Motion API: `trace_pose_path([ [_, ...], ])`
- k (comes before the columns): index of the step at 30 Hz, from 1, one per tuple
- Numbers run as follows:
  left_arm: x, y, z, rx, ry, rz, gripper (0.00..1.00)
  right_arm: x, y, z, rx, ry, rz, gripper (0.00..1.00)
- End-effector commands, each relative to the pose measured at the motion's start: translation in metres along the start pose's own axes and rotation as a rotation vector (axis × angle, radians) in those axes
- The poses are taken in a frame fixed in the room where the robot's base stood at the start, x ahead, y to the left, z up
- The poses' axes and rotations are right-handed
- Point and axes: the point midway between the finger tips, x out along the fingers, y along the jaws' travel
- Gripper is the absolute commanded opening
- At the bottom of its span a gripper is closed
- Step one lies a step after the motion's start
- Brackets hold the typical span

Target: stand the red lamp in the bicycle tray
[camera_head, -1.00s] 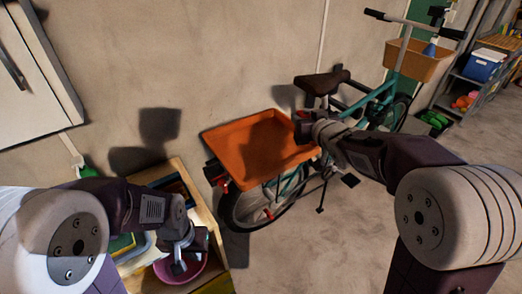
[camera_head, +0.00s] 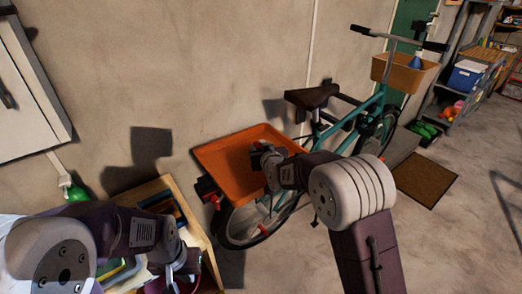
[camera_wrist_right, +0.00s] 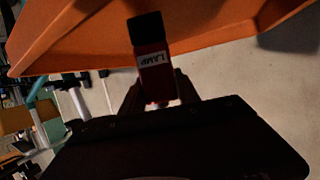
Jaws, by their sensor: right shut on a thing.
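The orange bicycle tray (camera_head: 222,152) sits over the rear wheel of the teal bicycle (camera_head: 345,130). My right gripper (camera_head: 259,166) is over the tray's right part in the head view. In the right wrist view it is shut on the red lamp (camera_wrist_right: 154,72), which has a black end and a label reading LAMP. The orange tray (camera_wrist_right: 90,35) spans the picture behind the lamp. In the head view the lamp is mostly hidden by the gripper. I cannot tell whether it touches the tray. My left gripper (camera_head: 178,266) hangs low at left, its finger opening unclear.
A wooden shelf unit (camera_head: 205,245) with a pink bowl (camera_head: 165,284) and other items stands below my left arm. The bicycle has a tan front basket (camera_head: 405,71). A brown mat (camera_head: 427,180) lies on the floor, and a metal rack (camera_head: 455,85) stands at right.

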Motion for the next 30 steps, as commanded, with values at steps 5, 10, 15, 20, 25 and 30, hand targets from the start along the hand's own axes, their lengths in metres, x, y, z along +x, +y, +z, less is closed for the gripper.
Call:
trace_pose_path([
  [5, 0.000, 0.000, 0.000, 0.000, 0.000, 0.000, 0.00, 0.001, 0.000, 0.003, 0.000, 0.004, -0.001, 0.00],
  [10, 0.003, 0.000, 0.000, 0.000, 0.000, 0.000, 0.00, 0.002, 0.000, 0.006, 0.000, 0.003, -0.001, 0.00],
  [15, 0.004, 0.000, 0.000, 0.000, 0.000, 0.000, 0.00, 0.003, 0.000, 0.007, 0.000, 0.002, -0.001, 0.60],
  [20, 0.004, 0.000, 0.000, 0.000, 0.000, 0.000, 0.00, 0.003, 0.000, 0.007, 0.000, 0.002, -0.001, 0.60],
  [25, 0.001, 0.000, 0.000, 0.000, 0.000, 0.000, 0.00, 0.002, 0.000, 0.005, 0.000, 0.002, -0.001, 0.60],
  [30, 0.003, 0.000, 0.000, 0.000, 0.000, 0.000, 0.00, -0.019, 0.000, 0.003, 0.000, 0.003, -0.002, 0.60],
])
